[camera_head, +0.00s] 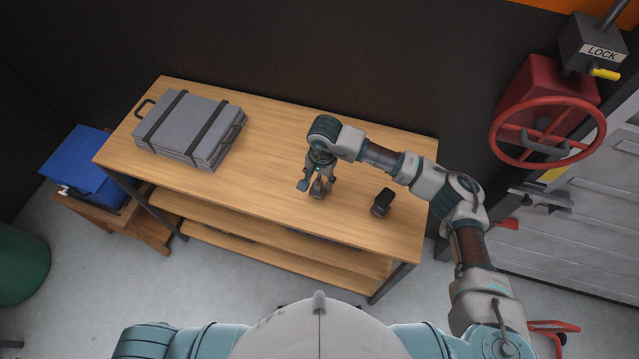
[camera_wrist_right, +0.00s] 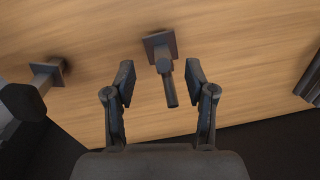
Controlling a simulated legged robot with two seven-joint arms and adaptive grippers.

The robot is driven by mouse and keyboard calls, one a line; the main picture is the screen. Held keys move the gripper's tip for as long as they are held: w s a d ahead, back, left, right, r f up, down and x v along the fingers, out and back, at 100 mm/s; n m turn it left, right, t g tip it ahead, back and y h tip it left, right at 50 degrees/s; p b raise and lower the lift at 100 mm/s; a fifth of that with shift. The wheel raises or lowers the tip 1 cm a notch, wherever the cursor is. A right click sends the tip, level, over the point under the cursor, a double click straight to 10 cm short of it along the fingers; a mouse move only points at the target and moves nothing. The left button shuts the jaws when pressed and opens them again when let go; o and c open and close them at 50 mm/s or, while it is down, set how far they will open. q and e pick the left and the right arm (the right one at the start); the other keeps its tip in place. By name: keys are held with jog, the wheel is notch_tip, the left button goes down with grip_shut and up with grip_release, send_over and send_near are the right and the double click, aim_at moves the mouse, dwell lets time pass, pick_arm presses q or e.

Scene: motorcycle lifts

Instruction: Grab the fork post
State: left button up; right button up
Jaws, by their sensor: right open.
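A small dark post (camera_head: 319,189) stands on the table under my right gripper (camera_head: 314,184); I take it as the fork post. In the right wrist view this post (camera_wrist_right: 164,64) has a square base plate and a bar pointing towards the gripper. My right gripper (camera_wrist_right: 161,77) is open, with one finger on each side of the post and visible gaps to it. A second dark post with a blocky head (camera_head: 382,202) stands to the right on the table; it is at the left in the wrist view (camera_wrist_right: 44,80). My left gripper is out of view.
The wooden table (camera_head: 265,130) holds a grey strapped case (camera_head: 190,128) at its left end. The tabletop between case and gripper is clear. A blue box (camera_head: 84,163) stands left of the table. A red wheel (camera_head: 547,132) is on the right.

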aim_at(317, 194)
jog(key=shift+s+a+f, duration=0.1)
jog(key=shift+f, duration=0.5)
jog(key=f+p, duration=0.1)
jog(key=f, duration=0.1)
jog(key=a+f+p, duration=0.1)
jog(key=f, duration=0.1)
jog(key=shift+a+f, duration=0.1)
jog(key=shift+f, duration=0.3)
jog(key=shift+d, duration=0.2)
jog(key=shift+c, duration=0.2)
jog(key=shift+d, duration=0.2)
jog(key=c, duration=0.8)
pick_arm(q)
jog(key=shift+w+d+r, duration=0.1)
jog(key=shift+w+r, duration=0.05)
jog(key=shift+r, duration=0.4)
jog(key=shift+w+d+r, duration=0.1)
jog(key=shift+r, duration=0.4)
pick_arm(e)
grip_shut()
